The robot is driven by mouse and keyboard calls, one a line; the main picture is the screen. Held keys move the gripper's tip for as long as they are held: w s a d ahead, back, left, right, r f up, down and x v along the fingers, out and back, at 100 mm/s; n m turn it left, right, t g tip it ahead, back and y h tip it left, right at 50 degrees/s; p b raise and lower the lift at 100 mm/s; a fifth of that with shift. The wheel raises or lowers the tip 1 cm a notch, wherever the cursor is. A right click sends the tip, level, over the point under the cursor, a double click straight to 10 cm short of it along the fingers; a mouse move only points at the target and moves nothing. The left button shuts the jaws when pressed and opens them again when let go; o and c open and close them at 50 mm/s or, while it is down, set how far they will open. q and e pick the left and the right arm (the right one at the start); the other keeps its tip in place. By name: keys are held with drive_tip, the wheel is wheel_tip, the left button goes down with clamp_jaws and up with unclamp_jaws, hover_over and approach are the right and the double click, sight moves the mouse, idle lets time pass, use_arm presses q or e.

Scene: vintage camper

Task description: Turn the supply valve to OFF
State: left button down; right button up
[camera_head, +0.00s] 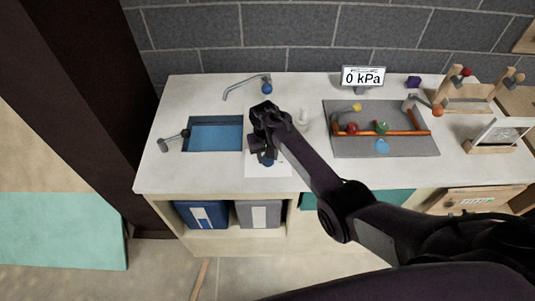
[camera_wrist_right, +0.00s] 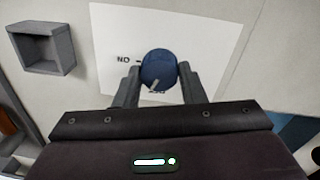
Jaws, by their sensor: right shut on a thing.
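The supply valve is a round dark blue knob (camera_wrist_right: 158,66) on a white label card (camera_wrist_right: 215,40) in the right wrist view. My right gripper (camera_wrist_right: 158,75) is shut on the knob, one finger on each side. A pale pointer mark on the knob points down and slightly left in that view. Lettering reading "NO", likely an upside-down "ON", stands left of the knob; more lettering below it is partly hidden. In the head view, my right gripper (camera_head: 265,152) is over the card (camera_head: 280,169) near the counter's front edge, largely hiding the knob. My left gripper is out of view.
A display (camera_head: 363,78) reads 0 kPa at the back. A blue sink (camera_head: 215,133) and faucet (camera_head: 243,86) are at left. A wooden rack (camera_head: 470,98) stands at right.

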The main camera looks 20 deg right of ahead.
drive_tip(key=shift+n, duration=2.1)
drive_tip(key=o, duration=1)
wheel_tip(320, 180, up, 8)
drive_tip(key=shift+a+f+b, duration=0.1)
drive_tip(key=shift+a+b, duration=0.05)
drive_tip(key=shift+b, duration=0.75)
drive_tip(key=shift+s, duration=0.1)
